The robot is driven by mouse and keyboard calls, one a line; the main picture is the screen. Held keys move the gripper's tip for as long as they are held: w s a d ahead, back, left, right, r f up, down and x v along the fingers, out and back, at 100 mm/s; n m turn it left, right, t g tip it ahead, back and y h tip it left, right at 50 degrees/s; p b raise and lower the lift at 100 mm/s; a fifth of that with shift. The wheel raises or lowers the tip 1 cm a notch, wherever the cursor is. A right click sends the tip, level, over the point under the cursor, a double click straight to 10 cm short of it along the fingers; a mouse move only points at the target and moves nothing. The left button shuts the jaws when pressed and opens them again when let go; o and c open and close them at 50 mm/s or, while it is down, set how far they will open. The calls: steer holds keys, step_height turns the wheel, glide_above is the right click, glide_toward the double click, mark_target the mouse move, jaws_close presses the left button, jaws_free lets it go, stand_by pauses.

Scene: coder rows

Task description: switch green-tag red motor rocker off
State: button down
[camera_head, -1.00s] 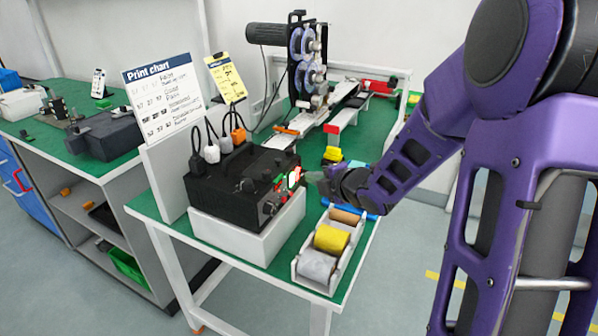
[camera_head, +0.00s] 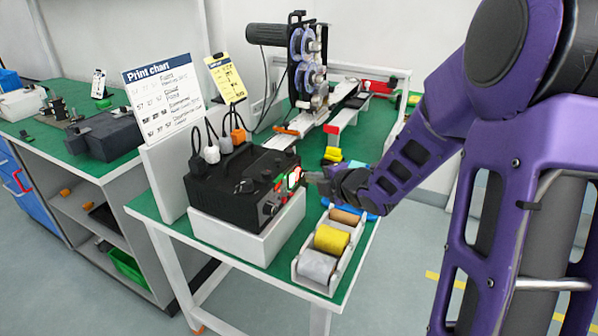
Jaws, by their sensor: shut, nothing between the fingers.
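A black control box (camera_head: 232,190) sits on a white block on the green table. Its front face, turned to the right, carries small knobs and a lit red and white part (camera_head: 294,177) near its upper right end.
A white holder (camera_head: 300,273) with grey, yellow and brown rolls stands in front of the box. A Print chart board (camera_head: 166,95) and a yellow card (camera_head: 227,78) stand behind it. A reel machine (camera_head: 305,70) is at the back.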

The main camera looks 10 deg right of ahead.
steer(key=shift+a, duration=0.15)
stand_by(0.6)
steer(key=shift+w+a, duration=0.25)
steer(key=shift+w+a+r, duration=0.1)
steer(key=shift+w+a, duration=0.05)
steer(key=shift+a, duration=0.05)
stand_by(0.7)
steer(key=shift+s+d, duration=0.45)
steer(key=shift+d, duration=0.15)
stand_by(0.3)
steer(key=shift+s+d+f, duration=0.15)
steer(key=shift+s+d, duration=0.3)
steer(key=shift+d, duration=0.25)
steer(key=shift+s+d+f, duration=0.2)
steer(key=shift+s+d, duration=0.25)
steer(key=shift+d, duration=0.2)
steer(key=shift+s+d+f, duration=0.15)
steer(key=shift+s+d, duration=0.3)
steer(key=shift+d, duration=0.25)
